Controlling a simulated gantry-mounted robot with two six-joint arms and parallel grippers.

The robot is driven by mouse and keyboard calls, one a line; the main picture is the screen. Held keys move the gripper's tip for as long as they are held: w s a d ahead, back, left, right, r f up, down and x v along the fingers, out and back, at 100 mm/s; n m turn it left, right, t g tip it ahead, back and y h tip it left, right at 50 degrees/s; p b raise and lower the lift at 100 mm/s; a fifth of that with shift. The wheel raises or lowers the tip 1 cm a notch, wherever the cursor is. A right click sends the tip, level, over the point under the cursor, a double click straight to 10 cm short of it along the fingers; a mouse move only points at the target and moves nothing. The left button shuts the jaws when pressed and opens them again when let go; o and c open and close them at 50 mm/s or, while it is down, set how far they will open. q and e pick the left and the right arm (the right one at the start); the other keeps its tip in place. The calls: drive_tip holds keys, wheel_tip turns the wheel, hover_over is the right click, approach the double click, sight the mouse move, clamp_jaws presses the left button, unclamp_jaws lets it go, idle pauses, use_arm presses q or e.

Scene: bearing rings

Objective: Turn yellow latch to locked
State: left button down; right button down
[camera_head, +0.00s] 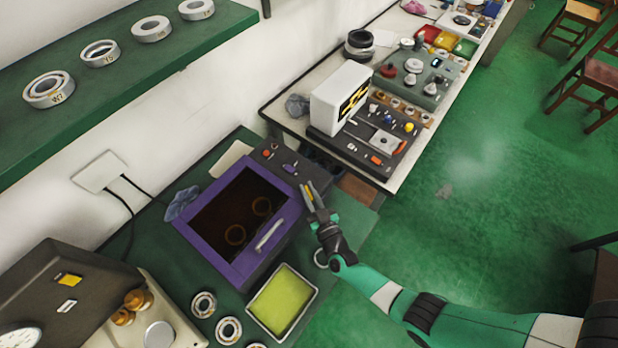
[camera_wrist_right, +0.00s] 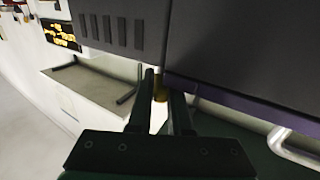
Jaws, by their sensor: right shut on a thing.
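The purple box (camera_head: 240,270) has a dark glass lid and a silver handle (camera_head: 268,235); its lid looks shut. My right gripper (camera_head: 313,196) is at the box's right side, near its back corner. In the right wrist view its two fingers (camera_wrist_right: 161,95) are closed around a small yellow-brown piece (camera_wrist_right: 160,88), which looks like the yellow latch. Most of the latch is hidden between the fingers, and I cannot tell its angle. The handle also shows at the right edge of the wrist view (camera_wrist_right: 290,145). My left gripper is not in view.
Ring shapes show faintly through the glass. A tray with a yellow-green inside (camera_head: 300,317) and several bearing rings (camera_head: 203,304) lie in front of the box. A white bench (camera_head: 275,108) with a white display unit (camera_head: 335,98) stands behind.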

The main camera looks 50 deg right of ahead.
drive_tip(key=shift+w+a+r+m+g+h, duration=0.15)
drive_tip(key=shift+r+m+g+h, duration=0.2)
drive_tip(key=shift+m+h, duration=0.4)
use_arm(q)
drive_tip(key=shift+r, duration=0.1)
use_arm(e)
drive_tip(key=shift+f+m+g+h, duration=0.15)
drive_tip(key=shift+m+g+h, duration=0.6)
drive_tip(key=shift+h, duration=0.6)
use_arm(q)
drive_tip(key=shift+b, duration=0.3)
use_arm(e)
drive_tip(key=c, duration=0.8)
unclamp_jaws()
drive_tip(key=shift+f+g, duration=0.1)
drive_tip(key=shift+g, duration=0.2)
drive_tip(key=shift+c, duration=0.2)
use_arm(q)
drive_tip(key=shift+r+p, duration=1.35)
drive_tip(key=shift+p, duration=0.05)
use_arm(e)
drive_tip(key=v, duration=1.1)
drive_tip(key=shift+s+a, duration=0.2)
drive_tip(key=shift+s, duration=0.2)
